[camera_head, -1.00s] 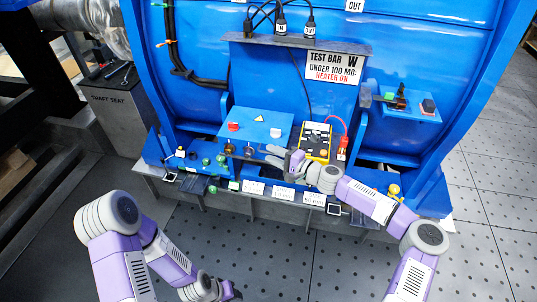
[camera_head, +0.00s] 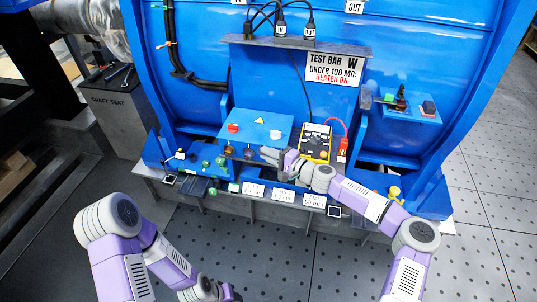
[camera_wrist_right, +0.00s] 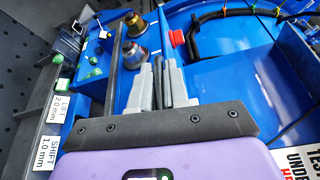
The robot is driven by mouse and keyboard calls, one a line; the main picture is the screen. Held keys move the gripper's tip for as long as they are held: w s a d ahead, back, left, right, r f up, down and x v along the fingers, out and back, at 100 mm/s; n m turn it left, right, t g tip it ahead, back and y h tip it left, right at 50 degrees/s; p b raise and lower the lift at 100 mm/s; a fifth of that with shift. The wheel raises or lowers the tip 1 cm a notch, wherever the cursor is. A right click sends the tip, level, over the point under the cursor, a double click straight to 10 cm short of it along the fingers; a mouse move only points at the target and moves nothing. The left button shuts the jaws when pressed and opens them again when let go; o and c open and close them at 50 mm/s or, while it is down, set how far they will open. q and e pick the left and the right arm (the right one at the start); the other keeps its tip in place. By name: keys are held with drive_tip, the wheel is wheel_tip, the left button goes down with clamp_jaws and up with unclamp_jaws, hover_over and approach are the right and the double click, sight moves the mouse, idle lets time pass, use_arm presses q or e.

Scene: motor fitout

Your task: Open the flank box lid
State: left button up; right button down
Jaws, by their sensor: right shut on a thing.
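The flank box lid appears to be the blue panel (camera_head: 270,124) with a yellow warning triangle, a red button and a white knob, lying flat and closed at bench centre. My right gripper (camera_head: 267,153) is at its front edge, and its fingers look shut there. In the right wrist view the grey fingers (camera_wrist_right: 158,80) are close together with a dark strip between them, beside the blue surface (camera_wrist_right: 218,80). The gripped part is mostly hidden by the fingers. My left gripper (camera_head: 230,292) is low at the bottom edge, away from the bench, its jaws unclear.
A yellow meter (camera_head: 317,143) stands just right of the lid, with a red lead. Knobs (camera_wrist_right: 133,55) on the front strip stand close to my right fingers. White label cards (camera_head: 284,196) line the front ledge. The floor in front is clear.

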drive_tip(key=w+d+r+m+g+h+p, duration=0.1)
drive_tip(key=w+r+m+p, duration=0.3)
drive_tip(key=r+p, duration=0.9)
drive_tip(key=shift+d+r+m+g+p, duration=0.15)
drive_tip(key=shift+m+g+p, duration=0.65)
drive_tip(key=shift+p, duration=1)
